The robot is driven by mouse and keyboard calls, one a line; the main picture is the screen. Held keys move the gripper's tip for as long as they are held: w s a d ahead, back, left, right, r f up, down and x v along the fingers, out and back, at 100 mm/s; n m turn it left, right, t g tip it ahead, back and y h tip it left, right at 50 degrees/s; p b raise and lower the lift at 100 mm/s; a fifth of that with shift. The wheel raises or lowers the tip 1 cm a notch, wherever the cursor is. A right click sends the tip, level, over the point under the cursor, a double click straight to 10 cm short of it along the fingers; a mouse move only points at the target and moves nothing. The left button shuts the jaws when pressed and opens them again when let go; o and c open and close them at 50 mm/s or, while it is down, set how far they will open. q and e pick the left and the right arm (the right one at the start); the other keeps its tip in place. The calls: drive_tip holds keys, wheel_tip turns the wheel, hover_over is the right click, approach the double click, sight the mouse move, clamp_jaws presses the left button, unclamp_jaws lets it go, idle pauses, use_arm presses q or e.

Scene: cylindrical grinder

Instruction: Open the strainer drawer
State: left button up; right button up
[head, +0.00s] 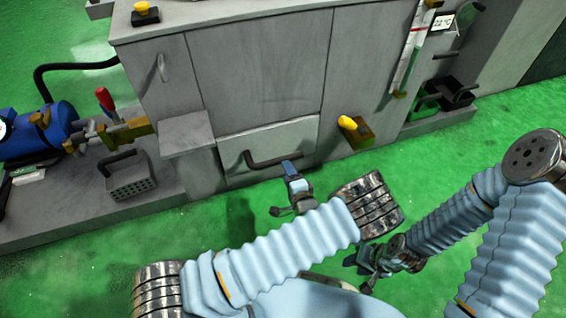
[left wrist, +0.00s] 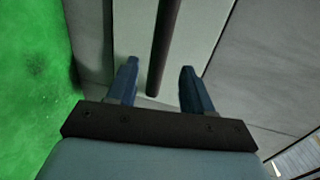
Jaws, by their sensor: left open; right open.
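The drawer (head: 240,147) is a pale grey front low in the grey machine, and it looks shut. A dark bar handle (head: 268,164) runs across it. My left gripper (head: 290,168) is open at the right end of this handle. In the left wrist view the handle (left wrist: 166,40) runs between the two blue fingers of the left gripper (left wrist: 158,72), with gaps on both sides. Contact cannot be told. My right gripper (head: 364,262) is open and empty above the green floor, away from the drawer.
A perforated grey box (head: 130,178) with a handle stands left of the drawer, near a blue motor (head: 38,130). The green floor (head: 110,262) before the machine is clear.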

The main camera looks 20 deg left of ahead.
use_arm(q)
drive_tip(key=x, duration=0.7)
drive_tip(key=shift+a, duration=0.1)
drive_tip(key=shift+c, duration=0.3)
clamp_jaws()
